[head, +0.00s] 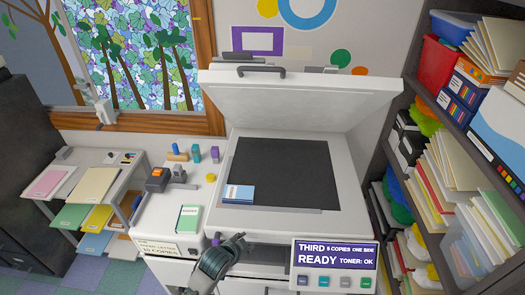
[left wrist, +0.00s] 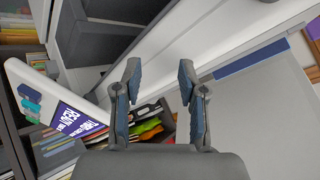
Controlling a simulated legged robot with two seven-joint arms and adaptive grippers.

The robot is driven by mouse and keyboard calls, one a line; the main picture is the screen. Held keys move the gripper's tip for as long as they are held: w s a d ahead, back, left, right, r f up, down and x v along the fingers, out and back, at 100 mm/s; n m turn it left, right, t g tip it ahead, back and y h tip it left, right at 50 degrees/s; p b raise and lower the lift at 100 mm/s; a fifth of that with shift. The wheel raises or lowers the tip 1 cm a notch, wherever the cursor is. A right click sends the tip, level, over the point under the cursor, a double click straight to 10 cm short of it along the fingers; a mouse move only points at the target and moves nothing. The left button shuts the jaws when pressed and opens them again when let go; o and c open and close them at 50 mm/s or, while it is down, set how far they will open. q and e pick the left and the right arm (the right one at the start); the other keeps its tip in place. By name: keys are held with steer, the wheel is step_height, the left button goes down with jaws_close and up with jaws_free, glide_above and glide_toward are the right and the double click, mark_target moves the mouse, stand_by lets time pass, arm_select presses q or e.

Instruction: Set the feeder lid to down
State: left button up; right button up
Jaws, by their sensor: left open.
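The white feeder lid (head: 310,98) of the copier stands raised, tilted back above the dark glass (head: 290,165). A dark handle (head: 262,70) sits on its upper edge. A blue and white booklet (head: 238,193) lies on the glass at its near left corner. My left gripper (head: 238,242) is in front of the copier's near edge, low and apart from the lid. In the left wrist view my left gripper (left wrist: 160,80) is open, with nothing between its fingers. My right gripper is not in view.
A display panel (head: 336,254) reading READY stands at the copier's front right. A side table (head: 160,215) with a green booklet (head: 188,218) and small items is at left. Filled shelves (head: 455,130) stand close on the right. A paper rack (head: 90,190) is further left.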

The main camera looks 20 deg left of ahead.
mark_target(263, 70)
arm_select(q)
steer(key=w+a+r+m+t, duration=0.1)
steer(key=w+r+m+t, duration=0.25)
steer(key=r, duration=0.95)
steer(key=w+r+m+t, duration=0.25)
steer(key=w+r, duration=0.25)
steer(key=r, duration=0.7)
steer(key=s+a+r+m+t+h, duration=0.1)
steer(key=s+r+m+t, duration=0.15)
steer(key=r, duration=1.05)
steer(key=s+a+r+m+t+h, duration=0.1)
steer(key=r+m, duration=0.3)
steer(key=r, duration=0.8)
steer(key=p+x, duration=0.5)
steer(key=x, duration=1.2)
steer(key=shift+a+r+p, duration=0.1)
steer(key=shift+a+p, duration=0.05)
steer(key=shift+p, duration=0.15)
jaws_close()
